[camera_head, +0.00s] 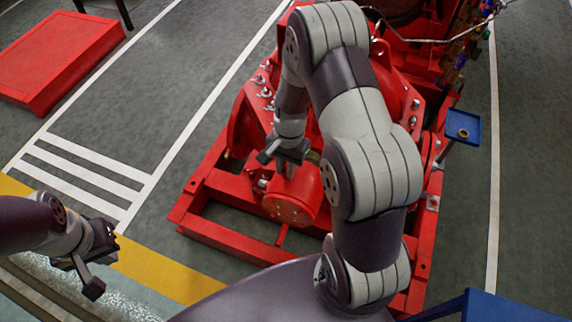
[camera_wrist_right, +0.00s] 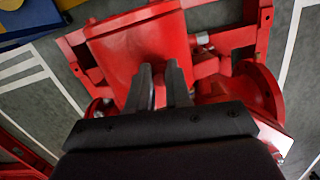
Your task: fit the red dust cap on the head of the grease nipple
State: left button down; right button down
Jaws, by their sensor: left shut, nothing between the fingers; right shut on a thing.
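My right gripper (camera_head: 279,164) is over the red pump body (camera_head: 292,203), on its near end. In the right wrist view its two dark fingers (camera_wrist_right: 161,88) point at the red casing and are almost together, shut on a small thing. The red dust cap does not stand out against the red behind the fingers. I cannot make out the grease nipple; the fingers and red parts may hide it. My left gripper (camera_head: 98,265) is shut and empty, low at the left, away from the pumpset.
A red base frame (camera_head: 230,238) surrounds the pump. A small blue tray (camera_head: 466,120) with a yellowish round thing stands at its right. A blue surface (camera_head: 515,308) is at the bottom right. A red platform (camera_head: 60,60) lies far left. Striped grey floor is open between.

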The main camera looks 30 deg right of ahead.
jog(key=shift+f, duration=0.1)
jog(key=c, duration=1)
grip_release()
jog(key=r, duration=0.4)
jog(key=r+p, duration=0.1)
jog(key=r, duration=0.3)
jog(key=d+r+p, duration=0.1)
jog(key=r, duration=0.3)
jog(key=shift+w+d+r, duration=0.1)
jog(key=shift+w+r, duration=0.2)
jog(key=shift+w, duration=0.1)
